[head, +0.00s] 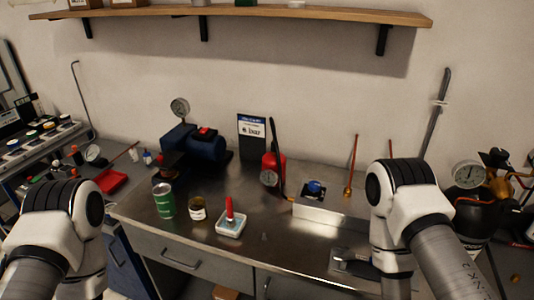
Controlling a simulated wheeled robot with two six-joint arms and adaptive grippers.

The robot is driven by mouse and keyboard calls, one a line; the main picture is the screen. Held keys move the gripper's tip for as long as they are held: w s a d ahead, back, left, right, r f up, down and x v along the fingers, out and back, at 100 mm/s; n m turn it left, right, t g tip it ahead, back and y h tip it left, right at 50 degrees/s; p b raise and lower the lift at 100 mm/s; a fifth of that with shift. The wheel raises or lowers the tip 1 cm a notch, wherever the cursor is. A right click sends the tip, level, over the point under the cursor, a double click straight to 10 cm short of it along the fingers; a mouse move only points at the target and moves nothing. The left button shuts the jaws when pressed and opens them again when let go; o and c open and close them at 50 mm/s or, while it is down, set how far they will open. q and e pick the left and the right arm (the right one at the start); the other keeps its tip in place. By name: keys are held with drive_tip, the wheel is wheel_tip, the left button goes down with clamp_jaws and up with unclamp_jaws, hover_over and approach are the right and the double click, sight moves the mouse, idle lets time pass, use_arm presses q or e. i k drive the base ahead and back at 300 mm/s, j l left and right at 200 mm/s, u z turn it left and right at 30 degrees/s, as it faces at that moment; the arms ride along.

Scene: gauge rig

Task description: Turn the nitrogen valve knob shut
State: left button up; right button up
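A blue knob (315,188) sits on top of a low metal box (328,210) at the right of the steel bench. At the far right a dark cylinder (478,212) carries brass fittings, a round gauge (467,174) and a dark knob-like part (498,158). I see no readable nitrogen label, so I cannot tell which knob is the nitrogen valve.
On the bench stand a blue pump (195,143), a red extinguisher-like bottle (272,165), a green can (163,200), a jar (197,208) and a white tray with a red-handled tool (231,222). A shelf (240,13) hangs above. The bench's front middle is mostly clear.

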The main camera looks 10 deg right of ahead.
sight(498, 155)
drive_tip(key=z, duration=1.65)
